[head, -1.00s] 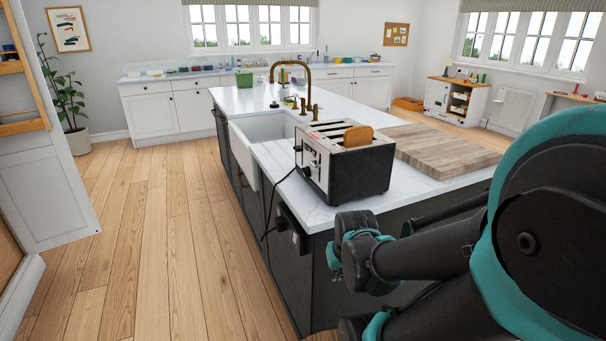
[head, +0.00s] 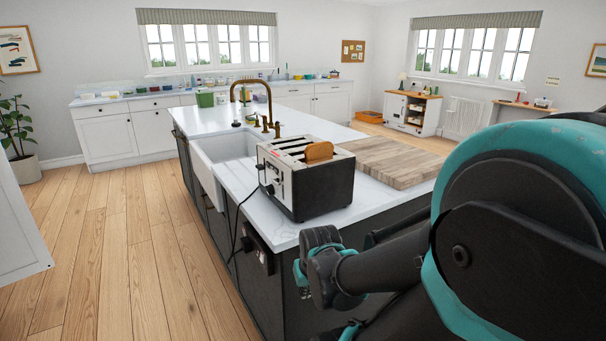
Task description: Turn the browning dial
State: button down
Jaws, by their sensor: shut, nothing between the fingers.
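A silver and black toaster (head: 325,192) stands upright on the white top of the kitchen island, near its front end. A browned slice of toast (head: 319,151) sticks up from one of its slots. Its silver control panel (head: 276,178) faces left, and small dark controls show on it. The browning dial is too small to pick out for certain among them. My arm comes in from the right, and its folded links lie in front of the island and below the toaster, apart from it. I cannot make out my gripper's fingers.
A dark cord runs from the toaster to a socket (head: 257,251) on the island's side. A wooden board (head: 392,161) lies right of the toaster, and a white sink (head: 205,165) and brass tap (head: 268,104) are behind it. The wooden floor (head: 120,240) left of the island is clear.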

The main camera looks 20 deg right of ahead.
aim_at(271, 188)
jog(key=i+j+u, duration=0.1)
jog(key=j, duration=0.4)
jog(key=j+u, duration=0.15)
jog(key=j, duration=0.35)
jog(key=i+j+u, duration=0.1)
jog(key=j, duration=0.35)
jog(key=i, duration=0.1)
